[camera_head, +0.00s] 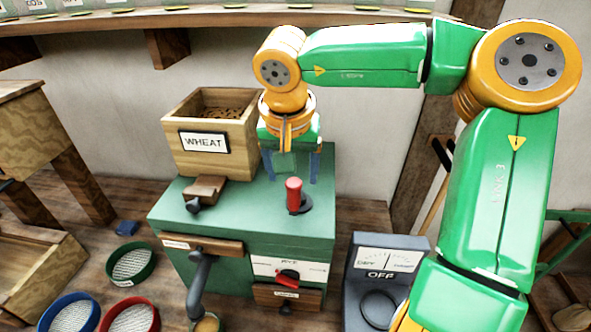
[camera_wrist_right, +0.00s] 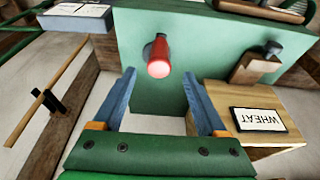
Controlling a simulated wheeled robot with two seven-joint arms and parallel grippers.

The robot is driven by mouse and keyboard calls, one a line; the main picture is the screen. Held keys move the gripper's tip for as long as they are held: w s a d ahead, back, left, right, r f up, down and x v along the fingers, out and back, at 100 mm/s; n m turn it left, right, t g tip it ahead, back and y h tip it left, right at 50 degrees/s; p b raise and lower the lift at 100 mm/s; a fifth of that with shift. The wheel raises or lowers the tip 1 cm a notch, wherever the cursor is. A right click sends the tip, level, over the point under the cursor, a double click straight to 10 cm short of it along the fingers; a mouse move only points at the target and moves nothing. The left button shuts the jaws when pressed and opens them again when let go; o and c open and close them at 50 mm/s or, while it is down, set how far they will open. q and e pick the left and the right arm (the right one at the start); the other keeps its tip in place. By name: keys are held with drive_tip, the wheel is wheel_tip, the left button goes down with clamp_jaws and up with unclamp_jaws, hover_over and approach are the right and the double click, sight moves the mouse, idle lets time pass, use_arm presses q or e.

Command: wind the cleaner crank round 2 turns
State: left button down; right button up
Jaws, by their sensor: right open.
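The cleaner crank (camera_head: 293,193) shows as an upright red grip on a dark disc, on top of the green machine (camera_head: 240,232). In the right wrist view, the red grip (camera_wrist_right: 158,58) stands out from the green top, just beyond the fingertips and roughly centred between them. My right gripper (camera_head: 291,176) hangs pointing down behind the grip, its blue fingers spread apart. In the right wrist view, my right gripper (camera_wrist_right: 159,78) is open and empty, with no visible contact with the grip. My left gripper is not in view.
A wooden hopper marked WHEAT (camera_head: 212,140) stands at the machine's back left. A grey OFF meter box (camera_head: 385,272) stands to its right. Round sieves (camera_head: 130,265) lie on the floor at left. A wooden shelf (camera_head: 215,20) runs along the wall above.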

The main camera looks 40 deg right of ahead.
wheel_tip(320, 180, up, 3)
drive_tip(key=shift+f+p, duration=0.1)
drive_tip(key=shift+p, duration=0.6)
drive_tip(key=shift+r, duration=1.85)
